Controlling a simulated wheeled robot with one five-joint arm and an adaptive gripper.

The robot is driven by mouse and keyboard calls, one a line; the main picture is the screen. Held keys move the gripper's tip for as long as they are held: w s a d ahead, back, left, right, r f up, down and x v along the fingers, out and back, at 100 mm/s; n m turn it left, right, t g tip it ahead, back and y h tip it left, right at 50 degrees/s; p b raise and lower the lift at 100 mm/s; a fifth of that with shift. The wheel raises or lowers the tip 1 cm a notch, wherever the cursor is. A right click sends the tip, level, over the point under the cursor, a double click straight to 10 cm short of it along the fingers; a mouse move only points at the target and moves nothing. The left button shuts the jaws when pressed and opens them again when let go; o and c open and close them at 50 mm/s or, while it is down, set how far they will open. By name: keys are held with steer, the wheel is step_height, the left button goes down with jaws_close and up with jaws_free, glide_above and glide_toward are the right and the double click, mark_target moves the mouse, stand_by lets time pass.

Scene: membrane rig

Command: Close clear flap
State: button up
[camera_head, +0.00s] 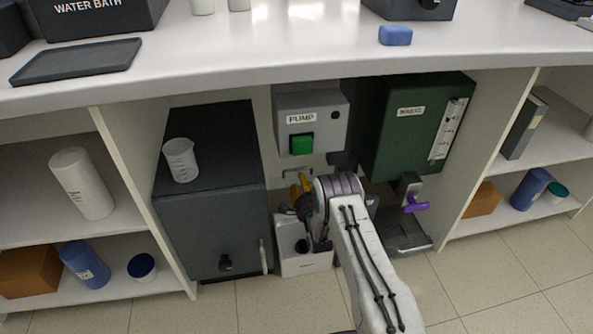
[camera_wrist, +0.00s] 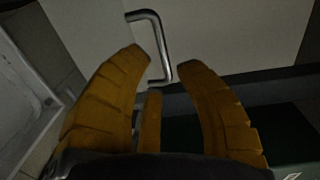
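My gripper (camera_head: 301,184) has orange fingers and is in front of the gap under the pump box, partly hidden by my wrist. In the wrist view the gripper (camera_wrist: 165,60) is open, its fingertips apart. A bent metal handle (camera_wrist: 158,38) on a pale panel (camera_wrist: 215,35) lies beyond the fingertips, its lower end showing between them. I cannot tell whether they touch it. A light bar (camera_head: 298,172) under the pump box may be this handle. I cannot make out a clear flap for certain; the pale panel may be it.
The grey pump box (camera_head: 312,112) has a green button. A dark cabinet (camera_head: 210,225) bearing a beaker (camera_head: 181,160) stands left. A white box (camera_head: 300,262) stands low near my gripper. The counter (camera_head: 250,45) overhangs.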

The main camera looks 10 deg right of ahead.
steer(key=shift+m, duration=0.4)
steer(key=shift+w+f+b, duration=0.2)
steer(key=shift+w+b, duration=1.2)
steer(key=shift+w, duration=0.45)
steer(key=shift+w+f+b, duration=0.15)
steer(key=shift+w+b, duration=1.25)
steer(key=shift+w, duration=0.4)
jaws_close()
